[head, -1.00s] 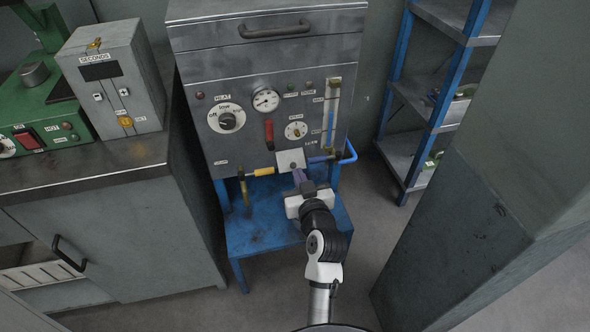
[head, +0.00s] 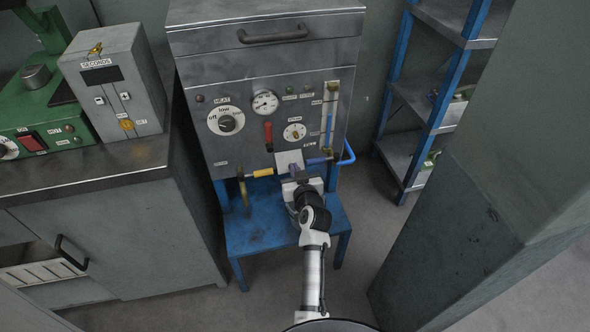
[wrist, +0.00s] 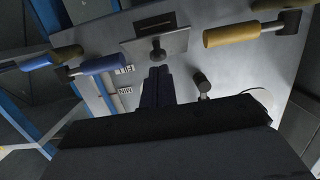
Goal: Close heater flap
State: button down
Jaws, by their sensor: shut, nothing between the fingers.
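The heater flap appears to be the small grey plate (head: 288,160) with a knob, low on the front of the grey heater cabinet (head: 235,75). In the wrist view the plate (wrist: 178,44) looks tilted, and its dark round knob (wrist: 157,48) stands out from it. How far it stands open I cannot tell. My gripper (head: 296,173) is just in front of the plate's lower part. Its dark fingers (wrist: 157,73) are shut together and empty, with tips close to the knob. Whether they touch it I cannot tell.
A yellow handle (head: 263,172) and a blue handle (head: 318,160) flank the plate closely. A blue stand (head: 250,235) is below. A grey counter (head: 100,180) is left, blue-framed shelves (head: 440,100) and a grey pillar (head: 450,240) right.

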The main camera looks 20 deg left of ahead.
jog(key=shift+w+a+f, duration=0.1)
jog(key=shift+f, duration=0.05)
jog(key=shift+f, duration=0.15)
